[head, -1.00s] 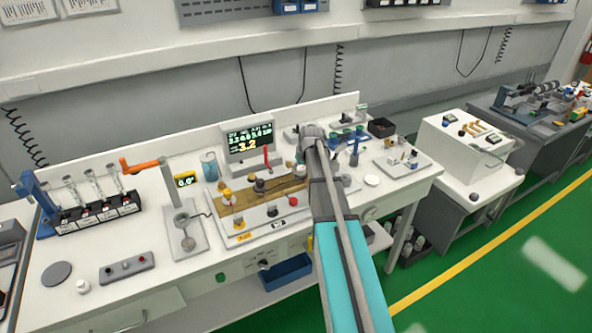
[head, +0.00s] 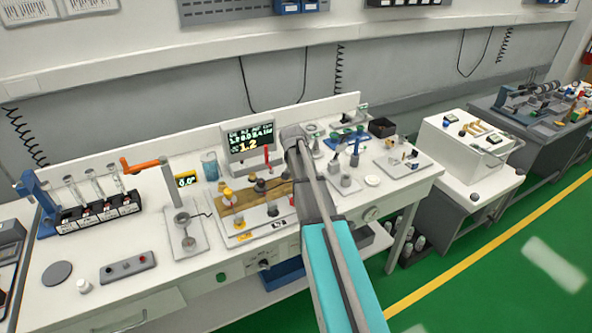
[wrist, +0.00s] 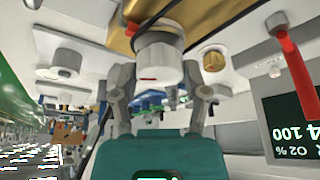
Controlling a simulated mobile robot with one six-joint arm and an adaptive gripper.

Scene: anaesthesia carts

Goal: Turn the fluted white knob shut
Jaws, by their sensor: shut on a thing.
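In the wrist view, a white knob (wrist: 159,66) with a small red mark sits on a grey body on a brass-coloured block (wrist: 180,12). My gripper (wrist: 163,84) has one finger on each side of this knob and is shut on it. In the head view, my own arm hides the gripper and the knob. The monitor (head: 250,141) behind the brass-coloured block shows a large yellow 1.2.
A red lever (wrist: 297,70) hangs at the right of the wrist view. A black cable loops over the held knob's body.

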